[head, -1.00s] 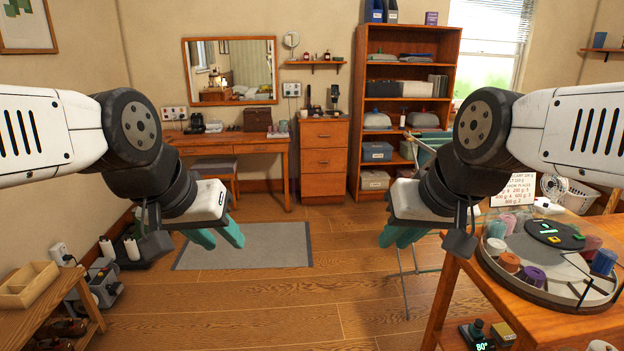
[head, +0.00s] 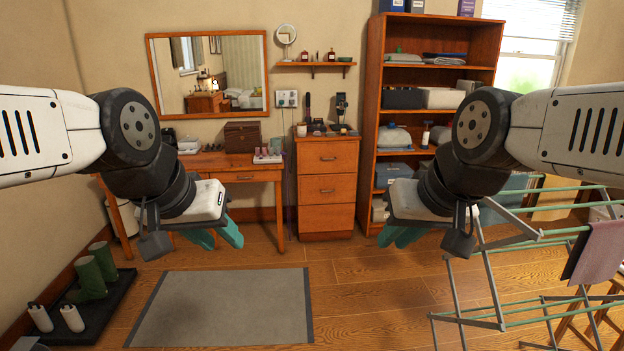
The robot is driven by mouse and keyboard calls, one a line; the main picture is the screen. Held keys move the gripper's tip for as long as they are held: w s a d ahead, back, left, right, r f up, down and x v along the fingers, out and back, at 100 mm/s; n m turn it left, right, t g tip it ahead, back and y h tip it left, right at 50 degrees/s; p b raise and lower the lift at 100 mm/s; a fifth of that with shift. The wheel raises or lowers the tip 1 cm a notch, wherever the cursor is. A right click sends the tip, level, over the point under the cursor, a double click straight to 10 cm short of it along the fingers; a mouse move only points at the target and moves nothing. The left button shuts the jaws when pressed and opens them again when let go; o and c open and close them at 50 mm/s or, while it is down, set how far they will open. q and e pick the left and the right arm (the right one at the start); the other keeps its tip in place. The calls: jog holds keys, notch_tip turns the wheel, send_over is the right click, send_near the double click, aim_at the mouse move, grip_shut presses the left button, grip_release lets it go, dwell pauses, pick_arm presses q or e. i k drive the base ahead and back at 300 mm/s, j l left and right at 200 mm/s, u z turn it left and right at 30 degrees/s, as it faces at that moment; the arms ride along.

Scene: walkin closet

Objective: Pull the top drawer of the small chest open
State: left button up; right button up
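The small wooden chest (head: 327,187) stands against the back wall, between the dressing table and the tall shelf. Its top drawer (head: 327,157) looks shut, with a small knob on its front. Two more drawers below also look shut. My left gripper (head: 220,238) hangs at the left, well in front of the dressing table, with teal fingers pointing down. My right gripper (head: 402,238) hangs to the right of the chest in the picture, also nearer to me. Both are far from the chest and hold nothing I can see. The finger gaps are hard to make out.
A grey mat (head: 222,308) lies on the floor ahead. A drying rack (head: 520,270) with a cloth stands at the right. A boot tray (head: 85,310) is at the left. The dressing table (head: 225,172) and tall shelf (head: 375,110) flank the chest. Floor before the chest is clear.

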aim_at(314, 157)
jog(key=i, duration=2.7)
jog(key=i+l+u, duration=0.1)
jog(key=i, duration=1.2)
